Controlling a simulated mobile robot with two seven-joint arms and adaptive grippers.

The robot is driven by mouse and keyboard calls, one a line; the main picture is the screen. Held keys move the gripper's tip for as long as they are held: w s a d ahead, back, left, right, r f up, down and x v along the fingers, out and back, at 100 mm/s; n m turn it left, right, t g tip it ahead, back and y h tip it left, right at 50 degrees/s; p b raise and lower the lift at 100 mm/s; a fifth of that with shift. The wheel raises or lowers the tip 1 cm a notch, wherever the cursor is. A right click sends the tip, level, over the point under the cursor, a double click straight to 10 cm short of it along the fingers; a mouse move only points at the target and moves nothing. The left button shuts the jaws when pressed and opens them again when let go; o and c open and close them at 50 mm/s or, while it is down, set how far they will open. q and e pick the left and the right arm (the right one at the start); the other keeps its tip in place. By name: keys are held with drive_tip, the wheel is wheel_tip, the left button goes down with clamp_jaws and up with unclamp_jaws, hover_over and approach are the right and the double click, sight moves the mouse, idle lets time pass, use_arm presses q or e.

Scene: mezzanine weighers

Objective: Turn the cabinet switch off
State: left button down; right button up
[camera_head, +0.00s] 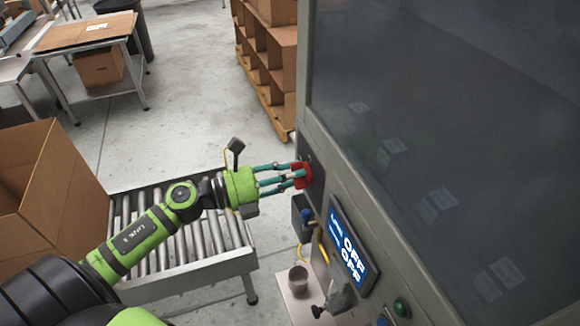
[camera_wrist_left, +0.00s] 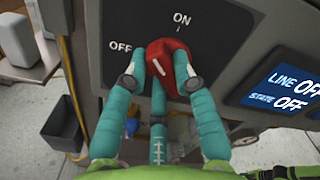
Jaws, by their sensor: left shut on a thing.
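The red switch knob (camera_head: 301,174) is on a dark plate (camera_head: 316,190) on the front of the grey cabinet (camera_head: 350,190). In the left wrist view the knob (camera_wrist_left: 172,62) has a white pointer line slanting to the upper left, towards the OFF mark (camera_wrist_left: 120,48). The ON mark (camera_wrist_left: 181,19) is above the knob. My left gripper (camera_head: 293,175) is shut on the knob, its teal fingers around it; they also show in the left wrist view (camera_wrist_left: 163,80). The display (camera_head: 352,248) reads OFF on two lines. My right gripper is not in view.
A roller conveyor (camera_head: 190,240) and an open cardboard box (camera_head: 50,190) stand left of the cabinet. A small shelf (camera_head: 305,307) with a cup (camera_head: 298,279) is below the switch. A green button (camera_head: 401,307) sits below the display. A wooden shelf rack (camera_head: 270,50) stands behind.

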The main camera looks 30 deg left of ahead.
use_arm(q)
drive_tip(key=shift+f+n+p, duration=0.2)
drive_tip(key=shift+n+p, duration=2.2)
drive_tip(key=shift+n, duration=2.2)
drive_tip(key=shift+d, duration=0.1)
drive_tip(key=c, duration=1)
unclamp_jaws()
drive_tip(key=shift+s+f, duration=0.1)
